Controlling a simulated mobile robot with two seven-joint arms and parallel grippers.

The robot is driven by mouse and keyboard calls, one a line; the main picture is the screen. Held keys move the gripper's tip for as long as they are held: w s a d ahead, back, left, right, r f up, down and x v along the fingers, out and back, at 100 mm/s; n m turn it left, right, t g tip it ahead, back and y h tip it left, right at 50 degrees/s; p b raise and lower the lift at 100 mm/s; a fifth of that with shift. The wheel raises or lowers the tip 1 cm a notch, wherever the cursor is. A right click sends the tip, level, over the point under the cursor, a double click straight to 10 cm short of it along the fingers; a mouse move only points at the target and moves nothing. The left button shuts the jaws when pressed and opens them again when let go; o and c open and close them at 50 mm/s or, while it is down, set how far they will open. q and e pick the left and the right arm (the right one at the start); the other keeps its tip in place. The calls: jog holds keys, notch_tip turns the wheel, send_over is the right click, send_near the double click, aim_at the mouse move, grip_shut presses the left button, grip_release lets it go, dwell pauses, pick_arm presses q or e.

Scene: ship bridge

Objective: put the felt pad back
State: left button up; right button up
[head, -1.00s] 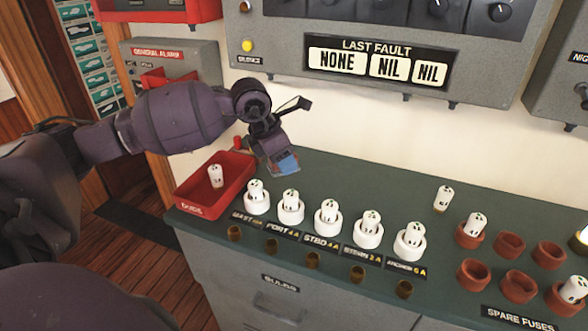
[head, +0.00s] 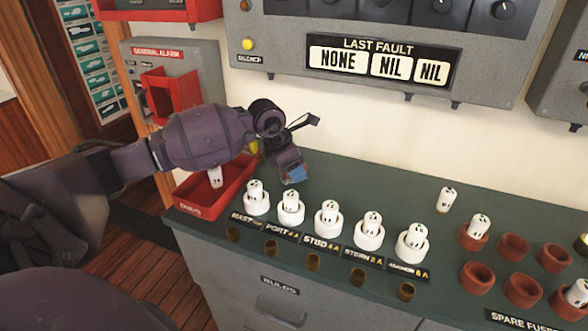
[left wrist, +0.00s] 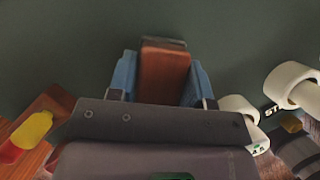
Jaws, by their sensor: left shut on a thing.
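My left gripper (head: 292,173) is low over the dark green counter top, just right of the red tray and behind the row of white fuse holders. In the left wrist view its blue fingers (left wrist: 158,80) are shut on a reddish-brown block with a greyish far end, which I take for the felt pad (left wrist: 163,75). In the head view the pad is hidden by the gripper. Whether it touches the counter I cannot tell. My right gripper is out of view.
The red tray (head: 190,208) holds a white fuse (head: 215,177); a yellow object (left wrist: 33,130) is at the tray. Labelled white holders (head: 291,213) with fuses stand in front. Brown cups (head: 478,277) and a loose fuse (head: 446,199) are at right.

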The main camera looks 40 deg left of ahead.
pick_arm(q)
jog(key=shift+w+f, duration=0.2)
jog(key=shift+f, duration=0.15)
jog(key=o, duration=0.9)
jog(key=shift+s+a+r, duration=0.1)
jog(key=shift+a+r, duration=0.05)
jog(key=shift+r, duration=0.25)
jog(key=p+v, duration=0.1)
jog(key=v, duration=1)
jog(key=shift+s+r, duration=0.1)
jog(key=shift+r, duration=0.1)
